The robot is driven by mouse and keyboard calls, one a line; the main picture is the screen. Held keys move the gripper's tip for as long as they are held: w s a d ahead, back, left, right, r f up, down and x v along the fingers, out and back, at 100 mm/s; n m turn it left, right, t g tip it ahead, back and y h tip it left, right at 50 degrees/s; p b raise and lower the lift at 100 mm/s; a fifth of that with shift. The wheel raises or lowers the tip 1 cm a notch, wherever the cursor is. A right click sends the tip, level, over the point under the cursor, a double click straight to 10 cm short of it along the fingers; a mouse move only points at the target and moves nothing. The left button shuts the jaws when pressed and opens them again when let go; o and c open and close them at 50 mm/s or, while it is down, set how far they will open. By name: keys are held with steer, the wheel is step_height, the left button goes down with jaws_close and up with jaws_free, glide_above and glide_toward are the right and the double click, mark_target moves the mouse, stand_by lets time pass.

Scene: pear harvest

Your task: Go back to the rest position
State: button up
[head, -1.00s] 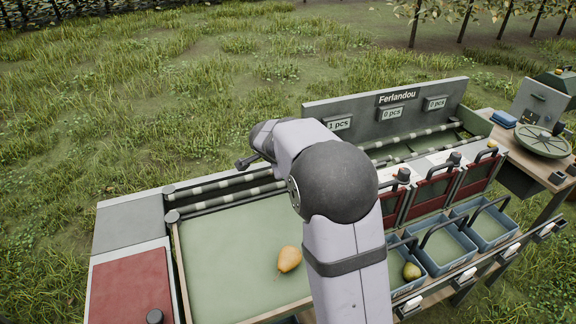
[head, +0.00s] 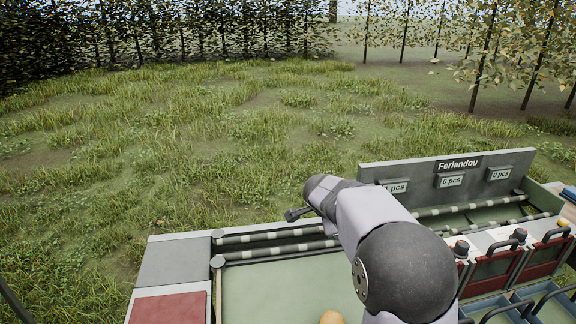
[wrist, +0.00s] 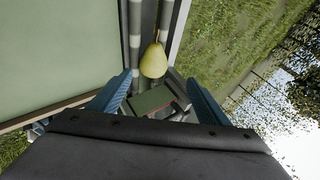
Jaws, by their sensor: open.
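My gripper (wrist: 160,78) is open, with its two blue fingers spread apart in the wrist view. A yellow-green pear (wrist: 153,61) shows beyond the fingertips, among the striped rollers; nothing visible is clamped. I cannot judge the gap between the fingers and this pear. In the head view my arm reaches out over the rollers (head: 275,250), and its thick links hide the gripper. Another yellow pear (head: 332,317) lies in the green tray (head: 270,285), cut off by the bottom edge.
The Ferlandou board (head: 455,165) with count labels stands at the back right. Red flaps (head: 545,256) and blue bins (head: 490,309) are at the right, partly cut off. Open grass lies behind the station, with trees farther back.

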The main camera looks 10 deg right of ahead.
steer(key=s+a+f+n+g+p, duration=0.1)
steer(key=s+n, duration=0.2)
steer(key=s, duration=0.2)
steer(key=s+a+f+n+g+y+p, duration=0.1)
steer(key=s+a+n+p, duration=0.1)
steer(key=s, duration=0.4)
steer(key=s+a+f+n+g+y+p, duration=0.1)
steer(key=s+a+f+n+g, duration=0.1)
steer(key=s+n, duration=0.3)
steer(key=shift+s+a, duration=0.15)
steer(key=shift+s, duration=0.45)
steer(key=s+a+n+g+y+p, duration=0.1)
steer(key=s+a+n, duration=0.1)
steer(key=s, duration=0.3)
steer(key=s+a+f+n+g+y+p, duration=0.1)
steer(key=s+a+n, duration=0.1)
steer(key=s+n, duration=0.2)
steer(key=s+a+f+n+g+p, duration=0.1)
steer(key=s+n, duration=0.2)
steer(key=s, duration=0.4)
steer(key=shift+s+a+f+y, duration=0.15)
steer(key=shift+a+f+y, duration=0.1)
steer(key=shift+a+y, duration=0.15)
